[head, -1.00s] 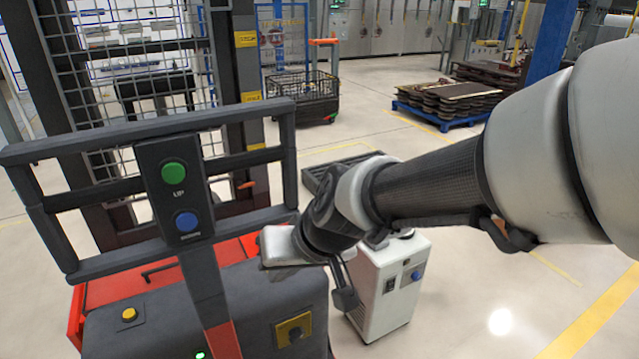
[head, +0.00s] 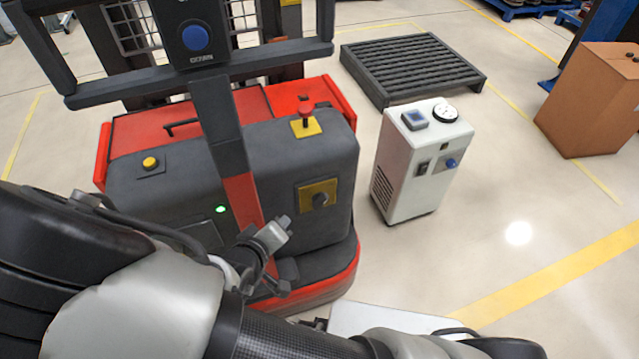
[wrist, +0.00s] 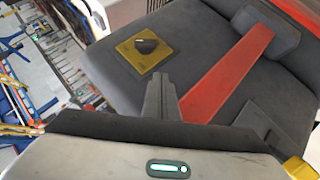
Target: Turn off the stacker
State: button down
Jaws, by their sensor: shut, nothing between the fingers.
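The stacker (head: 275,155) is a grey and red machine with a grey handle frame above it. A dark rotary knob (head: 320,199) on a yellow plate sits at the right of its rear face. A green light (head: 220,209) glows left of the red strip. A red mushroom button (head: 306,110) on a yellow base stands on top. My gripper (head: 286,221) is shut and empty, to the left of and below the knob in the head view. In the wrist view, the knob (wrist: 146,46) is beyond the closed fingers (wrist: 161,80), apart from them.
A white box unit (head: 412,165) with a blue knob stands on the floor right of the stacker. A dark slatted pallet (head: 412,65) lies behind it, and a cardboard box (head: 590,105) is at the far right. The floor between is clear.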

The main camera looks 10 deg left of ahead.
jog(key=shift+s+d+f+n+t, duration=0.1)
jog(key=shift+d+f+n+t, duration=0.3)
jog(key=shift+t, duration=0.5)
jog(key=shift+r, duration=0.1)
jog(key=b, duration=0.3)
send_near(315, 204)
jog(key=w+a, duration=0.2)
jog(key=w, duration=0.1)
jog(key=shift+w+d+f+b, duration=0.25)
jog(key=shift+w+d+f, duration=0.2)
jog(key=shift+d+f, duration=0.15)
jog(key=shift+w+d+f+b, duration=0.25)
jog(key=shift+w+d+f, duration=0.25)
jog(key=shift+f, duration=0.15)
